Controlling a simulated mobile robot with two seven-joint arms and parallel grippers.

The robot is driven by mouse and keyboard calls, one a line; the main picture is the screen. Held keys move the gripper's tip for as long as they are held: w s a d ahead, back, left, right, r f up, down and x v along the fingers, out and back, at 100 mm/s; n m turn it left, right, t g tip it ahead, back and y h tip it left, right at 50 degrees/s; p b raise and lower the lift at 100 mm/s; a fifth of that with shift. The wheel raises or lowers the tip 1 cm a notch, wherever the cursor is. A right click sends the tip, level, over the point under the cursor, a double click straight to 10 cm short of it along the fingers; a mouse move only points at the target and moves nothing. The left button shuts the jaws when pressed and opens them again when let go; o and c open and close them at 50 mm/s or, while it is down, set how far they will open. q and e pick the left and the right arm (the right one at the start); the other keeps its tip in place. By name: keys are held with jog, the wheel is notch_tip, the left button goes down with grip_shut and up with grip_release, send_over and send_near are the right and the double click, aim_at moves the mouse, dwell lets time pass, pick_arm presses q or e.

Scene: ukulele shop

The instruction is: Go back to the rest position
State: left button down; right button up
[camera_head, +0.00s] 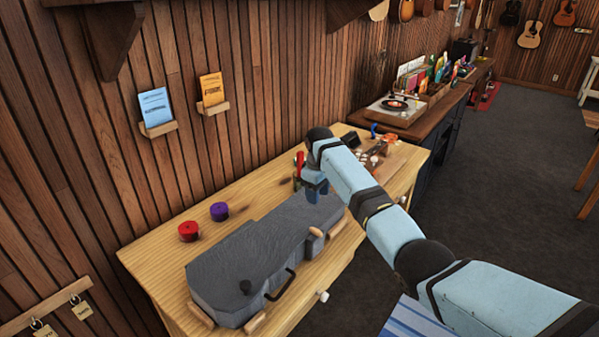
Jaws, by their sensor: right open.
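My right arm comes in from the lower right and reaches over the wooden workbench (165,262). My right gripper (312,196) points down over the narrow far end of a closed grey instrument case (262,250). It is open, and I see nothing held in it. I cannot tell whether its fingers touch the case. The case lies flat on the bench with its black handle toward the front edge. My left gripper is not in view.
A red roll (188,231) and a purple roll (219,211) lie behind the case. Small tools (376,152) crowd the bench's far end, partly behind my arm. A record player (396,104) stands on a dark cabinet beyond. Grey floor (500,190) is open at the right.

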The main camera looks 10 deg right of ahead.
jog(key=s+f+m+t, duration=0.1)
jog(key=s+f, duration=0.7)
jog(key=s, duration=0.5)
jog(key=s+f+m+t, duration=0.1)
jog(key=s+f, duration=0.7)
jog(key=s, duration=0.4)
jog(key=s+d+r+m+t, duration=0.15)
jog(key=s+r, duration=0.25)
jog(key=s, duration=1)
jog(key=s+d+r+m, duration=0.2)
jog(key=s+r, duration=0.2)
jog(key=s, duration=1)
jog(key=w+a+f+t+y+p, duration=0.3)
jog(key=w+a+f+t+p, duration=0.1)
jog(key=f, duration=0.5)
jog(key=shift+w+a+f+n+t, duration=0.35)
jog(key=shift+w+a+t, duration=0.55)
jog(key=shift+a+t, duration=0.6)
jog(key=shift+d, duration=0.15)
